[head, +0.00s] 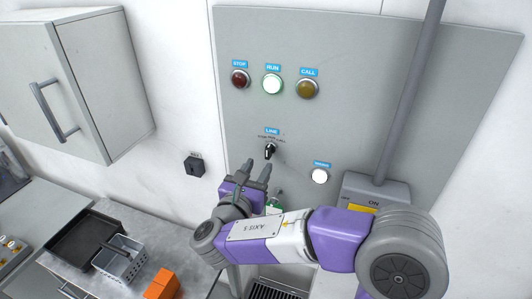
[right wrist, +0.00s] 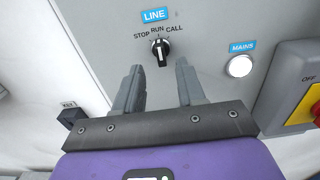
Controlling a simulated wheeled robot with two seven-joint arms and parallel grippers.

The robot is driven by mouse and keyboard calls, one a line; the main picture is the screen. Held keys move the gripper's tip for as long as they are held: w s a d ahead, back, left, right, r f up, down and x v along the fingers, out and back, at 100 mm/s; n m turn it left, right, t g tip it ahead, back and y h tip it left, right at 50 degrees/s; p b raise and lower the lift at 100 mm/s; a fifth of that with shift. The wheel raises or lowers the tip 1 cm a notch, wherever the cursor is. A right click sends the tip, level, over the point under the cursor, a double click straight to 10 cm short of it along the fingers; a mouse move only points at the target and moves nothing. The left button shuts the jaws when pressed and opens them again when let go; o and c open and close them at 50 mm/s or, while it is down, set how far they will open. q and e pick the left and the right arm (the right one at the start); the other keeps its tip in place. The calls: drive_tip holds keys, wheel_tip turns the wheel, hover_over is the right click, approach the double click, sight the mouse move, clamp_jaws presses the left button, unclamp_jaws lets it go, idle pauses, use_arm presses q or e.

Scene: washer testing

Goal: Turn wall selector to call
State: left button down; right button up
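The wall selector (head: 270,151) is a small black knob under a blue LINE label on the grey panel. In the right wrist view the selector (right wrist: 161,52) has STOP, RUN and CALL printed around its top, and its white mark points up at about RUN. My right gripper (head: 257,168) is just below and left of the knob in the head view. In the right wrist view my right gripper (right wrist: 159,76) is open and empty, its fingers apart below the knob, with no visible contact. My left gripper is out of view.
Above are a dark red STOP lamp (head: 240,79), a brightly lit RUN lamp (head: 272,84) and an unlit amber CALL lamp (head: 307,88). A lit MAINS lamp (head: 319,176) and a grey switch box (head: 377,187) are at right. A black KEY switch (head: 194,167) is at left.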

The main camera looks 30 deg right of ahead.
sight(267, 154)
drive_tip(key=p+x, duration=0.1)
drive_tip(key=x, duration=0.5)
drive_tip(key=shift+w+d+f, duration=0.1)
drive_tip(key=shift+w+d, duration=0.1)
drive_tip(key=shift+d, duration=0.1)
clamp_jaws()
